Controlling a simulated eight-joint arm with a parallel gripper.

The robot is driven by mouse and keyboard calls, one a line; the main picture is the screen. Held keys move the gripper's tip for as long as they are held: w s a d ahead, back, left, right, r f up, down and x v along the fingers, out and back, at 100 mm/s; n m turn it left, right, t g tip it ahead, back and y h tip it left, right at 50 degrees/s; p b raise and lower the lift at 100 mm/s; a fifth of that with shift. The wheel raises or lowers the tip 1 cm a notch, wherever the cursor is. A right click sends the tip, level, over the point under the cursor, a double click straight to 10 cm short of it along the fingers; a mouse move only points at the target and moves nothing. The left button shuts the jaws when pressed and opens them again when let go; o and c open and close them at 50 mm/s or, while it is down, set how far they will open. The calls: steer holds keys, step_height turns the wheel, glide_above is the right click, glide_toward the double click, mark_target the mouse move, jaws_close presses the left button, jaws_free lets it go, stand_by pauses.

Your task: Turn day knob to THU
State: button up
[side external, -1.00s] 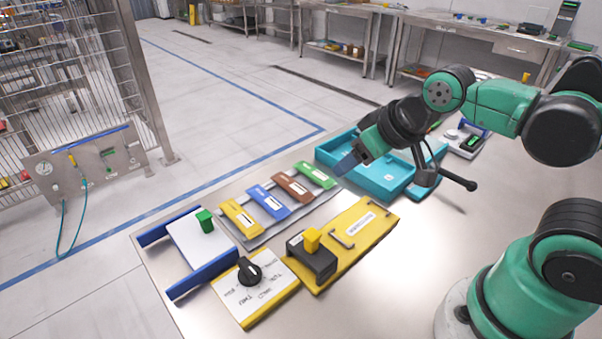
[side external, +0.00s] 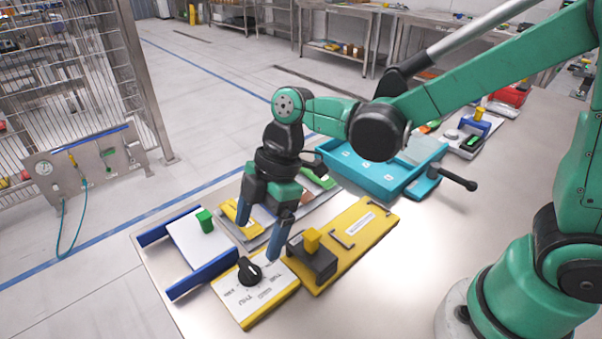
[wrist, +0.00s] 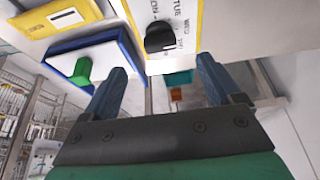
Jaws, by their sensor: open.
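The black day knob (side external: 250,272) sits on a white plate with a yellow edge (side external: 262,298) at the front left of the table. Day names are printed around it, but they are too small to read surely in the side view. In the wrist view the knob (wrist: 160,36) is ahead of the fingertips, near the top. My gripper (side external: 258,241) is open with its two blue fingers pointing down, above and behind the knob. It is empty and appears apart from the knob. The fingers (wrist: 160,82) also show wide apart in the wrist view.
A yellow panel (side external: 365,232) with a black block and yellow knob (side external: 312,240) lies right of the plate. A white slide with blue rails (side external: 200,275) and green block (side external: 205,221) is at left. A teal tray (side external: 372,180) stands behind.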

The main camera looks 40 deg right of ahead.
mark_target(248, 265)
steer(key=shift+x, duration=2.95)
steer(key=shift+a, duration=0.1)
steer(key=shift+r, duration=0.1)
jaws_close()
